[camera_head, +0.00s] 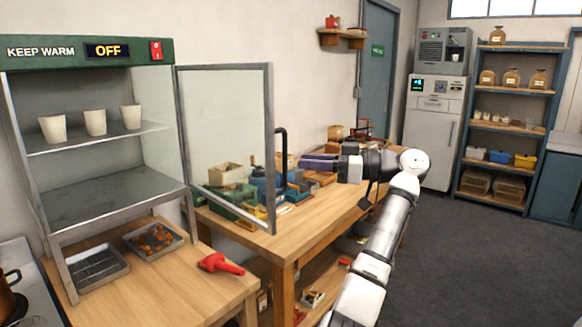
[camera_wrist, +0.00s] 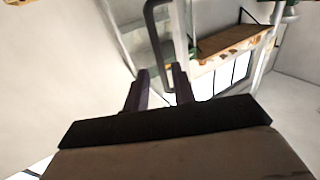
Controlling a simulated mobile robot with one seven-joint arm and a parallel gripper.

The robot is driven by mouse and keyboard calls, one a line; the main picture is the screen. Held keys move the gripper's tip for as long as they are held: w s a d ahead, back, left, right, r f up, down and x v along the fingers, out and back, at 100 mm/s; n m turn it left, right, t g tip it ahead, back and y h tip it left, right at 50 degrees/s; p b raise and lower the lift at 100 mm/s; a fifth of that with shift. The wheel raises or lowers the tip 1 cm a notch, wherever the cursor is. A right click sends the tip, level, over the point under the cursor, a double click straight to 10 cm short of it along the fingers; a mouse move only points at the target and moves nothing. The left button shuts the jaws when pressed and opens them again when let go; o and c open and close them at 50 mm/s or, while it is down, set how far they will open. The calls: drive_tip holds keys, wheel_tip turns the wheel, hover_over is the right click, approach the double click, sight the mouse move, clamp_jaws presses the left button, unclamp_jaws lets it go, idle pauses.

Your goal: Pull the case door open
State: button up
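The glass case door (camera_head: 226,140) with a grey frame stands swung out from the right side of the keep-warm case (camera_head: 84,55), whose front is open. A dark bar handle (camera_head: 282,150) sits at the door's far right edge. My gripper (camera_head: 302,161) is just right of the handle, with a small gap between. In the wrist view my gripper (camera_wrist: 160,68) has its two fingers apart, with nothing held. The handle (camera_wrist: 154,45) shows there ahead of the fingertips; whether its lower end reaches between them I cannot tell.
White cups (camera_head: 95,122) stand on the case shelf (camera_head: 90,142). A tray of chestnuts (camera_head: 133,240), an empty tray (camera_head: 97,268) and a red tool (camera_head: 219,264) lie on the front counter. A cluttered wooden table (camera_head: 290,232) lies beyond the door and below my gripper.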

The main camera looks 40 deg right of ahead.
drive_tip(key=b+v, duration=0.1)
drive_tip(key=v, duration=0.6)
drive_tip(key=shift+s+d, duration=0.2)
